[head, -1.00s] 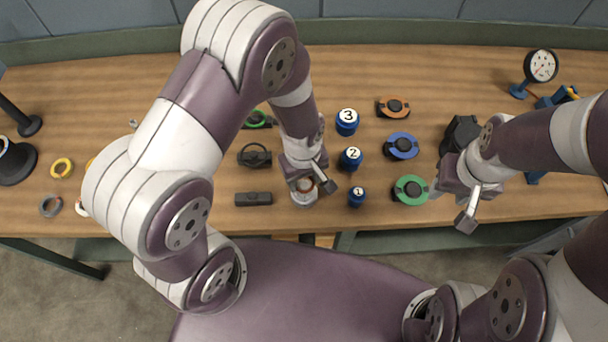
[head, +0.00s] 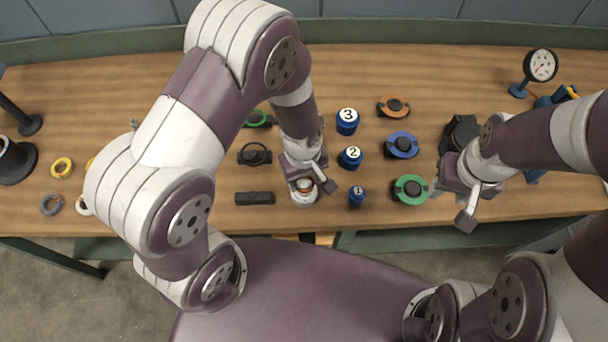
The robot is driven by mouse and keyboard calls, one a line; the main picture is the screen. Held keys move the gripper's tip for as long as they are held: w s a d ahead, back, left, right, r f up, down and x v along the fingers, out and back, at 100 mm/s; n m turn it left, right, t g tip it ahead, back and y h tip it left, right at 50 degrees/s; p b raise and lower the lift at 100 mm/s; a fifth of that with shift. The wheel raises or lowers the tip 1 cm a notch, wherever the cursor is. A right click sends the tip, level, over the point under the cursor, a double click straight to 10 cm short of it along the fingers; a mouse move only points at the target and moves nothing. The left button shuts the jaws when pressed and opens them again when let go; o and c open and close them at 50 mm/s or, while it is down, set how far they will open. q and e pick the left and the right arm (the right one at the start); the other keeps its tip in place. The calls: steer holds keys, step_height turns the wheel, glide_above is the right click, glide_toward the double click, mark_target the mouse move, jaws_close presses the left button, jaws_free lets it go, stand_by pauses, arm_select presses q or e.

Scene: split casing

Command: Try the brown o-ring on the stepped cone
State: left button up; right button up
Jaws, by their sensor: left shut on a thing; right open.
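My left gripper (head: 310,186) points down over the front middle of the bench, shut on the brown o-ring (head: 304,184). The stepped cone (head: 304,199) is a pale, round piece directly under it. The ring appears at the top of the cone, but the fingers partly cover it. I cannot tell whether it is seated around a step or held just above. My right gripper (head: 452,206) is open and empty near the bench's front edge, right of the green-ringed part.
Blue numbered cylinders 1 (head: 356,196), 2 (head: 350,157) and 3 (head: 347,121) stand just right of the cone. A green-ringed part (head: 410,189) lies further right. A black block (head: 254,198) lies to the left, and a yellow ring (head: 61,167) at far left.

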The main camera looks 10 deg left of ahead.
arm_select(q)
steer(key=shift+f+b, duration=0.45)
steer(key=shift+f, duration=0.25)
steer(key=o, duration=1.1)
steer(key=shift+c, duration=0.2)
steer(key=shift+r, duration=0.1)
step_height(320, 180, up, 9)
steer(key=p, duration=0.8)
steer(key=shift+p, duration=0.3)
